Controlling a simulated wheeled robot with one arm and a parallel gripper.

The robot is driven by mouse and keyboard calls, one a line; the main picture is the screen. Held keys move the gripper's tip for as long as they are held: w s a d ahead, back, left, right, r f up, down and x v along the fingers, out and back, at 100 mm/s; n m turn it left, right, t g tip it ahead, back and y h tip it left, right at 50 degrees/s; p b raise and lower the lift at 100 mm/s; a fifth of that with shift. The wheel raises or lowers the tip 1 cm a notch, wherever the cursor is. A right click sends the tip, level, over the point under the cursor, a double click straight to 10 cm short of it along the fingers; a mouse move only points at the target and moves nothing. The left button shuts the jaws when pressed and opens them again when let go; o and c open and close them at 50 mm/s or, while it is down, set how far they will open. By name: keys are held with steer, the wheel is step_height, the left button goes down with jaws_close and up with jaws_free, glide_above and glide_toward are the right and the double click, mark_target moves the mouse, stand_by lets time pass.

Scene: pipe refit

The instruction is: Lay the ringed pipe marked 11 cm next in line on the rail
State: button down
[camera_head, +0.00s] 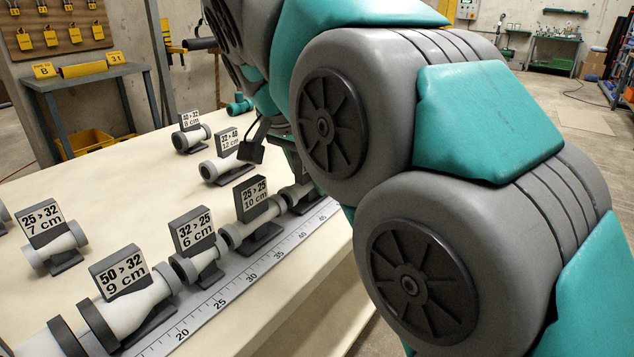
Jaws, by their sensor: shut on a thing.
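My gripper (266,138) shows only in part, past my large arm links, above the rail. A grey-white pipe with dark end collars (299,191) is at the rail, just beyond the 25>25, 10 cm pipe (252,218). My arm covers its far part and any tag, so I cannot read an 11 cm mark or see whether it rests on the rail. The rail (262,262) bears a ruler scale. Along it lie the 50>32, 9 cm pipe (132,302), the 32>25, 6 cm pipe (197,259) and the 10 cm pipe.
Loose on the table (120,210) stand the 25>32, 7 cm pipe (52,247), the 12 cm pipe (222,168) close by my gripper, and the 8 cm pipe (192,138). A teal fitting (239,105) is at the back. My arm blocks the right side.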

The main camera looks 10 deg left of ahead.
steer(key=shift+f, duration=0.1)
steer(key=c, duration=0.6)
jaws_free()
